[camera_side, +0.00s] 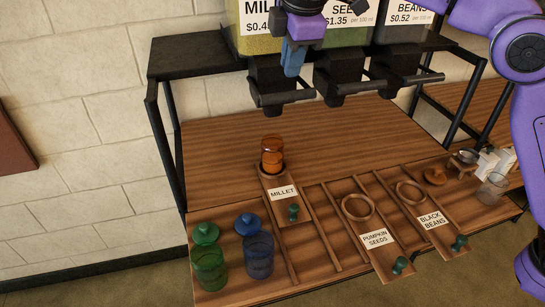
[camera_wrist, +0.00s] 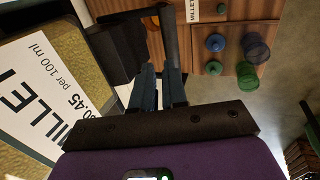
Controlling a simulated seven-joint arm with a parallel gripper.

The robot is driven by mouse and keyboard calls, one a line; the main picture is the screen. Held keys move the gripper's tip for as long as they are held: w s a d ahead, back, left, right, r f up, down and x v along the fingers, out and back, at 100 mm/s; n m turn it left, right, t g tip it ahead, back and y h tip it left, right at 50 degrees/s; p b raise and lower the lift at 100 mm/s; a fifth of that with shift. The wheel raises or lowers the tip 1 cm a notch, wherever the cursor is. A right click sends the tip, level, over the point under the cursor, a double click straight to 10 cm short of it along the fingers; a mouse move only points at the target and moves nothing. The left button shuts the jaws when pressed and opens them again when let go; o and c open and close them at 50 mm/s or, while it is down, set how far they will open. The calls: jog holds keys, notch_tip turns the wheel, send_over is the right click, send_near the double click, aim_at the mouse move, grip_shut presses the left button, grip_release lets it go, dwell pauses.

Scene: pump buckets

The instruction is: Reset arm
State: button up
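My gripper (camera_side: 292,70) hangs in front of the millet dispenser (camera_side: 268,75), its blue fingers pointing down. In the wrist view my gripper (camera_wrist: 160,70) shows two fingers with a narrow gap and nothing clearly held between them. The dispenser's black lever (camera_wrist: 169,38) lies just past the fingertips; I cannot tell whether they touch it. An amber jar (camera_side: 272,157) stands upright at the back end of the millet slide (camera_side: 291,211), below the dispenser. Its contents cannot be made out.
Green (camera_side: 209,268) and blue (camera_side: 259,254) jars stand front left, their lids behind them. The pumpkin seeds (camera_side: 378,241) and black beans (camera_side: 428,217) slides have empty rings. Small glassware (camera_side: 491,188) stands at right. The wooden board behind is clear.

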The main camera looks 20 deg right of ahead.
jog(key=shift+r, duration=0.65)
jog(key=s+d+f+m+g, duration=0.1)
jog(key=s+d+f, duration=0.5)
jog(key=s+d, duration=0.3)
jog(key=s+d+f+m+g, duration=0.1)
jog(key=s+d+f+m, duration=0.1)
jog(key=s+d+f, duration=0.4)
jog(key=s+d+f+m+g, duration=0.1)
jog(key=s+d+f, duration=0.5)
jog(key=s+d, duration=0.8)
jog(key=s+m, duration=0.1)
jog(key=s, duration=0.6)
jog(key=shift+g, duration=0.4)
